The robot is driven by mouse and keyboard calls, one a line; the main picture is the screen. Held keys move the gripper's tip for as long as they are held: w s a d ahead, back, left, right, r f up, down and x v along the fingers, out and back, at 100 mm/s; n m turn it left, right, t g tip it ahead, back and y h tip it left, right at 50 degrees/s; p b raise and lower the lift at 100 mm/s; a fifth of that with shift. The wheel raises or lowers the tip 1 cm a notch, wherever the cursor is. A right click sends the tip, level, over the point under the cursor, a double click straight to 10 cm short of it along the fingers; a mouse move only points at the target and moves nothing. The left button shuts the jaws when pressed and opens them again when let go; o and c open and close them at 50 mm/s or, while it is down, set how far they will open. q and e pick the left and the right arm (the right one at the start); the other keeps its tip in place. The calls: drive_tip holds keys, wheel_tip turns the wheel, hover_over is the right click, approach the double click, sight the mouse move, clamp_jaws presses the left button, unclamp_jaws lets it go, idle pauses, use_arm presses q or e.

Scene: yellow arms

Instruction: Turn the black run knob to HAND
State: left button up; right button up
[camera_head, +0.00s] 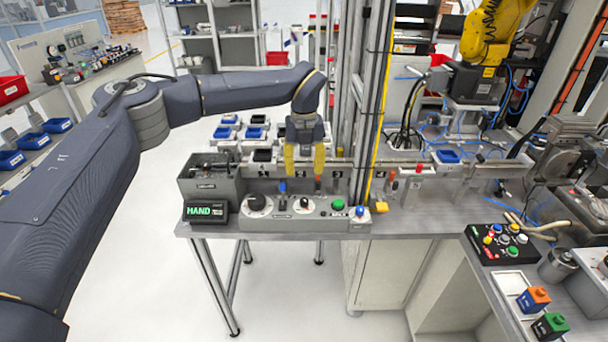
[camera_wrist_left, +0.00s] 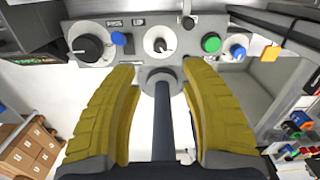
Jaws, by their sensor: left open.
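The black run knob (camera_head: 257,202) is on the left part of the grey control panel (camera_head: 270,222), on a pale round dial. The run knob also shows in the left wrist view (camera_wrist_left: 88,48), left of my fingers. A small display (camera_head: 205,211) left of the panel reads HAND in green. My left gripper (camera_head: 304,172) points down with its two yellow fingers apart and empty. In the left wrist view my gripper (camera_wrist_left: 160,72) is nearest a white dial with a small dark pointer (camera_wrist_left: 160,44), apart from the run knob. My right gripper is out of view.
A blue lever (camera_wrist_left: 119,38) stands close beside the run knob. A green button (camera_head: 338,204) and a blue button (camera_head: 359,211) are at the right. A metal post (camera_head: 360,110) rises just right of my gripper. A rail with trays (camera_head: 262,156) runs behind the panel.

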sight(303, 200)
use_arm(q)
wheel_tip(303, 200, up, 5)
drive_tip(key=m, duration=1)
wheel_tip(303, 200, down, 17)
drive_tip(key=m, duration=0.8)
drive_tip(key=shift+s+a+f+m, duration=0.1)
drive_tip(key=shift+s+f+m, duration=0.05)
drive_tip(key=shift+m, duration=0.15)
drive_tip(key=shift+c, duration=0.2)
